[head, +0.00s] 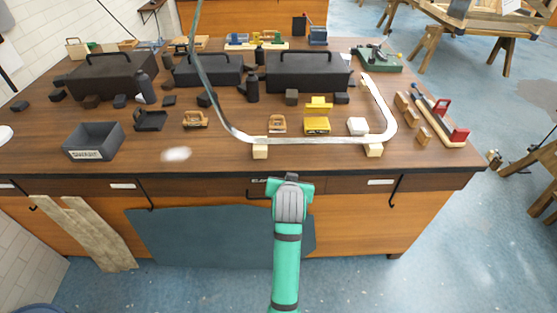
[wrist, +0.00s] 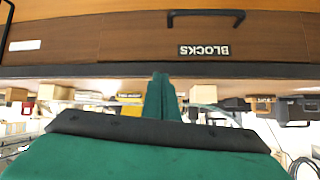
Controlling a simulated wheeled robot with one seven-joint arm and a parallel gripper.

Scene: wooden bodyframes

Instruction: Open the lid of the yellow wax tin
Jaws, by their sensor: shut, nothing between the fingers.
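The yellow wax tin (head: 317,125) sits on the wooden bench top, towards the front right of the middle, with a dark label on its front. Another yellow piece (head: 319,104) shows right behind and above it; I cannot tell whether this is its raised lid or a separate thing. In the upside-down wrist view a yellow labelled front (wrist: 130,97) shows beyond the bench edge, partly hidden by my fingers. My gripper (head: 291,180) is shut and empty, in front of the bench by the drawer fronts, apart from the tin. Its green fingers (wrist: 160,95) are together in the wrist view.
A curved pale strip (head: 310,140) on wooden blocks (head: 260,151) runs across in front of the tin. A white box (head: 357,126) stands right of the tin and a small wooden plane (head: 278,124) left. Black cases (head: 307,72) stand behind. A drawer labelled BLOCKS (wrist: 220,50) faces my gripper.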

